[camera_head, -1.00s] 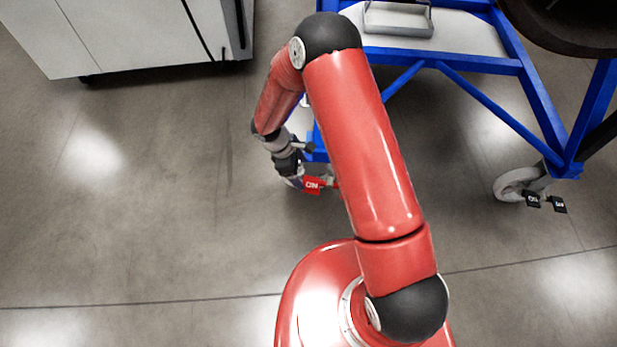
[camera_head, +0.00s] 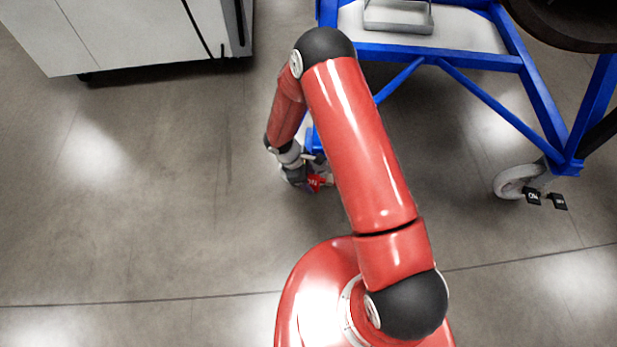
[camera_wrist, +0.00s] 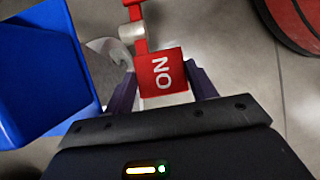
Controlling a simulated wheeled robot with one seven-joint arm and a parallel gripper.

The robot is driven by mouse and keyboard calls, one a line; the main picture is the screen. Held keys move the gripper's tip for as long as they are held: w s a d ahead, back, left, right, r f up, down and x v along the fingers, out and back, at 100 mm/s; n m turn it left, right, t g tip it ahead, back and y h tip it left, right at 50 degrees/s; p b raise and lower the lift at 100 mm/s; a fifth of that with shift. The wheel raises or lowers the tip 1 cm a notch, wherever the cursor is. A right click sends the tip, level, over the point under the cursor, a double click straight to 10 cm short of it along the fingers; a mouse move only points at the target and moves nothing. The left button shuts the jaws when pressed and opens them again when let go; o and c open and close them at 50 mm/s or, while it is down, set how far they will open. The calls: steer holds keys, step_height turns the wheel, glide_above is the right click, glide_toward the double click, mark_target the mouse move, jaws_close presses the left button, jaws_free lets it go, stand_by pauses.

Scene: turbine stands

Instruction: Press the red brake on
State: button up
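The red brake pedal (camera_wrist: 162,74), marked ON in white, is in the upper middle of the wrist view. A red bar and a grey cylinder join it at its far side. In the head view the red pedal (camera_head: 315,182) is partly hidden by my gripper (camera_head: 300,178). In the wrist view my gripper (camera_wrist: 161,80) has its two dark fingers spread, one on each side of the pedal, with nothing held. I cannot tell whether the fingers touch the pedal or hover above it.
The blue turbine stand frame (camera_head: 440,57) is at upper right, and its blue post (camera_wrist: 40,65) is close at left in the wrist view. Another caster (camera_head: 515,182) has black ON and OFF pedals (camera_head: 545,198). A white cabinet (camera_head: 130,35) stands upper left. Floor at left is clear.

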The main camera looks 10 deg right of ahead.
steer(key=c, duration=0.8)
steer(key=shift+o, duration=0.2)
steer(key=f+h+b, duration=0.1)
steer(key=b, duration=0.1)
steer(key=a+f+h+b, duration=0.1)
steer(key=shift+w+f+b, duration=0.1)
steer(key=shift+f+b, duration=0.05)
steer(key=shift+b, duration=0.2)
steer(key=h+b, duration=0.1)
steer(key=f+h+b, duration=0.1)
steer(key=b, duration=0.1)
steer(key=shift+a+f+g, duration=0.15)
steer(key=shift+a+g, duration=0.1)
steer(key=shift+g, duration=0.05)
steer(key=o, duration=1.4)
